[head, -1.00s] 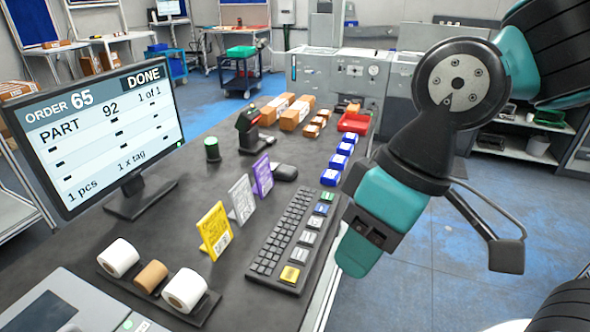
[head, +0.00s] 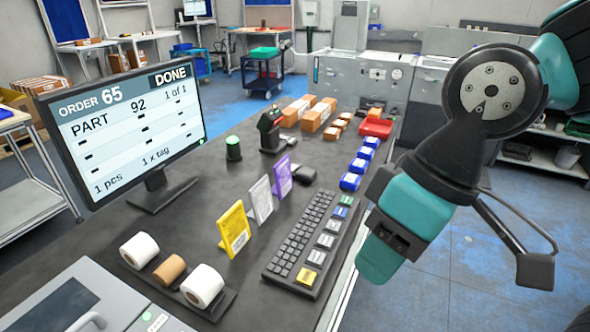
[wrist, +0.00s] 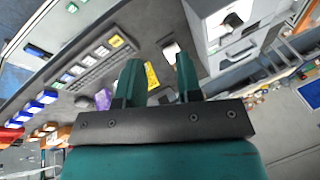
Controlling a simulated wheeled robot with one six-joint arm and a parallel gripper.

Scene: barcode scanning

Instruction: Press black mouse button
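The black mouse (head: 303,175) lies on the dark bench behind the keyboard, beside the purple tag card (head: 283,176). Its buttons are too small to make out. In the wrist view the mouse (wrist: 83,101) shows as a small dark shape near the purple card. My gripper (head: 378,258) hangs right of the keyboard, near the bench's right edge, well apart from the mouse. In the wrist view my gripper (wrist: 157,62) has its two teal fingers spread with nothing held between them.
The keyboard (head: 304,244) lies along the bench's right side. Yellow (head: 235,230) and white (head: 261,199) cards stand left of it. Blue boxes (head: 351,181), a red tray (head: 377,127), a scanner (head: 270,128) and a monitor (head: 126,126) stand around the mouse. Paper rolls (head: 203,285) lie in front.

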